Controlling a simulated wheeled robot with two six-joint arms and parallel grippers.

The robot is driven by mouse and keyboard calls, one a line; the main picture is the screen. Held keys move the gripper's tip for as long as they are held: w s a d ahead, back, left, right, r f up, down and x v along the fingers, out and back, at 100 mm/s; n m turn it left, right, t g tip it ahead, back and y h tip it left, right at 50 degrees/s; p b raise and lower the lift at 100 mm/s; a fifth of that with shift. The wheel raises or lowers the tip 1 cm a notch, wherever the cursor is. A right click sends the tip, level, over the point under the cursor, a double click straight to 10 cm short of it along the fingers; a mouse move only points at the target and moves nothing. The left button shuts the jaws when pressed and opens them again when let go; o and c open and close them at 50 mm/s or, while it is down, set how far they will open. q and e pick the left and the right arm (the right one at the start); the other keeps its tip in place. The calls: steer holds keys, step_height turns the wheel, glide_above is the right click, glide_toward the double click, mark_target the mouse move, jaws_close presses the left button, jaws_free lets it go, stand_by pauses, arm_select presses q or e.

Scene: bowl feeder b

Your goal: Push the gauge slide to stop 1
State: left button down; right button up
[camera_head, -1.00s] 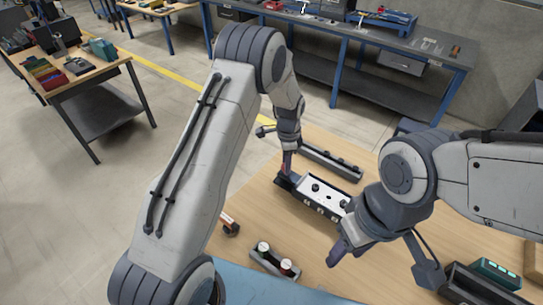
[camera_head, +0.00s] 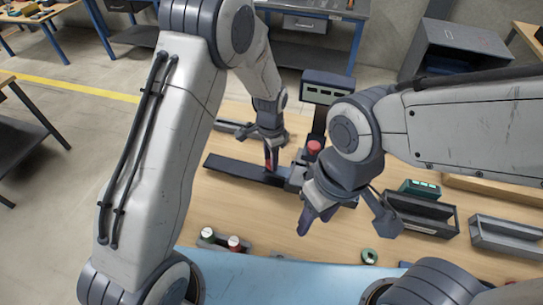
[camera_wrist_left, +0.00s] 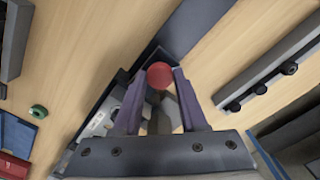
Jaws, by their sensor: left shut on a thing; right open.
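The gauge is a long dark rail (camera_head: 230,168) on the wooden table, running left from a block mostly hidden behind my right arm. My left gripper (camera_head: 271,160) reaches down over the rail and is shut on a red knob, seemingly the slide's handle. In the left wrist view the round red knob (camera_wrist_left: 160,75) sits between the purple fingers, and the dark rail (camera_wrist_left: 190,27) runs on beyond it. A pale panel (camera_wrist_left: 98,120) with dark knobs lies beside the fingers. My right gripper (camera_head: 317,214) is open and empty, right of the rail. Stop markings cannot be made out.
A display unit (camera_head: 327,88) on a post stands behind the gauge, with a red button (camera_head: 313,147) before it. A small stand with white and red caps (camera_head: 222,241) is at the front. A green ring (camera_head: 369,256) and open bins (camera_head: 420,213) lie to the right.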

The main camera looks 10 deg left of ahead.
arm_select(q)
steer(key=shift+d, duration=0.1)
stand_by(0.3)
steer(key=shift+c, duration=2.3)
jaws_free()
step_height(320, 180, up, 10)
steer(key=b, duration=0.2)
steer(key=shift+r+b, duration=0.25)
steer(key=shift+b, duration=0.1)
